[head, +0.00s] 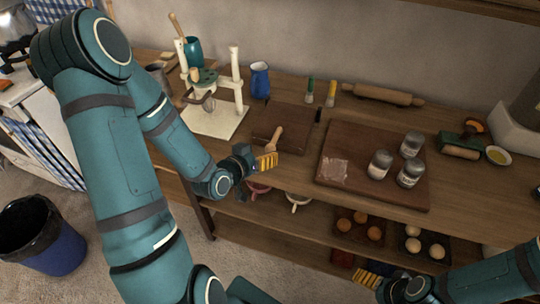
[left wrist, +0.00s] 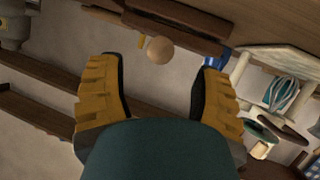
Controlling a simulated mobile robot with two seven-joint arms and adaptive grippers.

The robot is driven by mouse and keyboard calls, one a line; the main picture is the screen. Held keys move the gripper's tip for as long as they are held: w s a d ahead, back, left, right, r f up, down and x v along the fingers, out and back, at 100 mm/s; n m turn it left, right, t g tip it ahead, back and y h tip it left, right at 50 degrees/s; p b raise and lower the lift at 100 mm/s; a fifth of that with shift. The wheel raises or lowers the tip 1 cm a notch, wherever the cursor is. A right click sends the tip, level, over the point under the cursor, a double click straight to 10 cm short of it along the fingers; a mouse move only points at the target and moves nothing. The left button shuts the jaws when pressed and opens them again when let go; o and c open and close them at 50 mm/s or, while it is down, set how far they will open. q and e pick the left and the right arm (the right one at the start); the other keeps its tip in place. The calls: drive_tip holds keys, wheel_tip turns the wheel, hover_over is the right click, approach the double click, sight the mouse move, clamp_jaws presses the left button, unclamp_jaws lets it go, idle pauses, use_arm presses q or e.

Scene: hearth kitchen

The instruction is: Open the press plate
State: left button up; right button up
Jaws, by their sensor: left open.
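The press (head: 287,121) is a dark brown wooden square lying flat near the counter's front edge; its plate looks down. A pale wooden handle (head: 276,136) points from it toward the front edge. In the left wrist view the handle's round end (left wrist: 160,51) shows between and just past my fingertips, with the dark press (left wrist: 178,14) behind. My left gripper (head: 265,162) is open and empty, just in front of the handle; I cannot tell if it touches. My right gripper (head: 368,278) is low at the front, its opening unclear.
A cream stand (head: 220,121) with two posts and a blue jug (head: 260,80) are left of the press. A board (head: 335,189) with several jars is to the right. Cups and egg trays (head: 360,226) fill the shelf below.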

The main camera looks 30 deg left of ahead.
sight(267, 150)
use_arm(q)
drive_tip(key=shift+b+x, duration=1.45)
drive_tip(key=shift+b, duration=1.2)
drive_tip(key=shift+x, duration=1.3)
clamp_jaws()
